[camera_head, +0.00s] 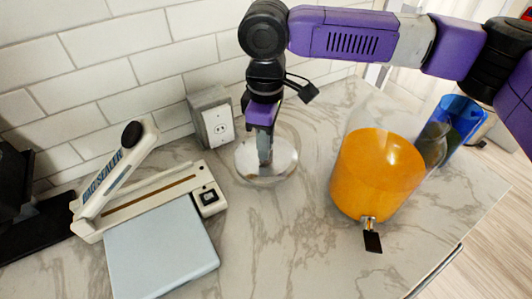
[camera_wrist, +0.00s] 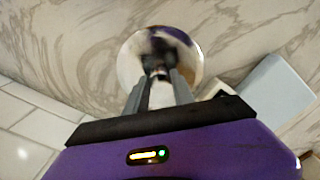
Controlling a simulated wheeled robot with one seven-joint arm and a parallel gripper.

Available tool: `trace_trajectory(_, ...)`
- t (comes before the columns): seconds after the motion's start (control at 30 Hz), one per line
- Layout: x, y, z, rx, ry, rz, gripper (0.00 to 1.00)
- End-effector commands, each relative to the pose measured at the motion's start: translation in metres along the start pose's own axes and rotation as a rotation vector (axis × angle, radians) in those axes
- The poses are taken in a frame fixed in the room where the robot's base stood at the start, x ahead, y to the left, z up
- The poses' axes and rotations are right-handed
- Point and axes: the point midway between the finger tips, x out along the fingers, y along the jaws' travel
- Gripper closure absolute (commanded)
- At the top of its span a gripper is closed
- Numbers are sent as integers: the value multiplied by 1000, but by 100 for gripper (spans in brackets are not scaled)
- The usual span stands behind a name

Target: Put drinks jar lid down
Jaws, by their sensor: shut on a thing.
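The drinks jar (camera_head: 379,170) stands on the marble counter, glass, open at the top and holding orange liquid, with a tap at its front. The round, clear and silvery jar lid (camera_head: 282,163) is at the counter left of the jar. My gripper (camera_head: 264,158) points down over the lid's middle and is shut on its knob, which the fingers mostly hide. In the wrist view the lid (camera_wrist: 130,62) lies beyond my gripper's fingertips (camera_wrist: 160,80). I cannot tell whether the lid touches the counter or hovers just above it.
A bag sealer (camera_head: 150,205) with a raised arm stands at the left. A blue glass (camera_head: 455,118) stands behind the jar's right side. The counter (camera_head: 285,245) is clear in front of the lid.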

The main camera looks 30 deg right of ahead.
Motion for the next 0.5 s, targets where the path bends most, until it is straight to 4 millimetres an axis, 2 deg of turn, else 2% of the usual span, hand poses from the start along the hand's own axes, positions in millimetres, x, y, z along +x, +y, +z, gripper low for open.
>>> trace_trajectory(0.3,39,0,0,0,0,0,100)
trace_trajectory(0.5,43,0,0,0,0,0,100)
